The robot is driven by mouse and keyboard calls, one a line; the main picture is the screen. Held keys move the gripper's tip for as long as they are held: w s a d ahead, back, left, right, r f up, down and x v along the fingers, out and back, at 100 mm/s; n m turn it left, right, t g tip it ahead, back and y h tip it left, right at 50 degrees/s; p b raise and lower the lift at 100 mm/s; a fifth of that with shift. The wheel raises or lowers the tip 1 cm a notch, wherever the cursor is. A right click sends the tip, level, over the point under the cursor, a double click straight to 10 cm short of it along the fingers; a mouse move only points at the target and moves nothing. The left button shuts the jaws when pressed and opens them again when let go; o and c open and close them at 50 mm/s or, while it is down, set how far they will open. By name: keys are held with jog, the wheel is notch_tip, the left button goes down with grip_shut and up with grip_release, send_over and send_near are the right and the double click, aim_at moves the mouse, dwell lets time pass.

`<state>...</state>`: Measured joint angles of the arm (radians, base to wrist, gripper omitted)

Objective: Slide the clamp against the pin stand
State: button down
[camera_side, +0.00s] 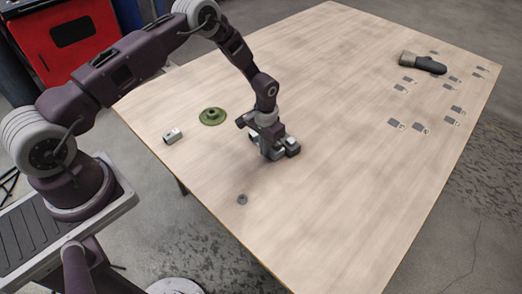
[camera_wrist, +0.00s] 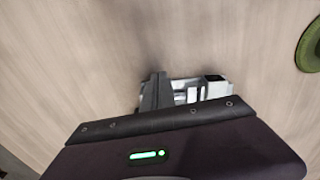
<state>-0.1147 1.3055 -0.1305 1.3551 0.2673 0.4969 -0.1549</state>
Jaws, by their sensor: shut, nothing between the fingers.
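A grey metal piece, which looks like the clamp (camera_side: 291,146), lies on the table right at my gripper (camera_side: 272,153). My gripper is shut and low over the table, close beside this piece; I cannot tell whether they touch. In the wrist view the clamp (camera_wrist: 213,85) shows just right of the shut fingers (camera_wrist: 153,93), partly hidden by my gripper. A green round base with a raised middle, perhaps the pin stand (camera_side: 213,116), stands to the left of my gripper. Its edge (camera_wrist: 311,45) shows at the right of the wrist view.
A small grey block with a hole (camera_side: 173,135) lies left of the green base. A small dark grey round part (camera_side: 242,199) lies toward the front. A dark glove (camera_side: 422,63) and several small grey labelled squares (camera_side: 396,124) are at the right. The middle of the table (camera_side: 340,90) is clear.

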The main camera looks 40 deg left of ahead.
jog(key=shift+w, duration=0.1)
jog(key=shift+w, duration=0.85)
jog(key=shift+s, duration=0.1)
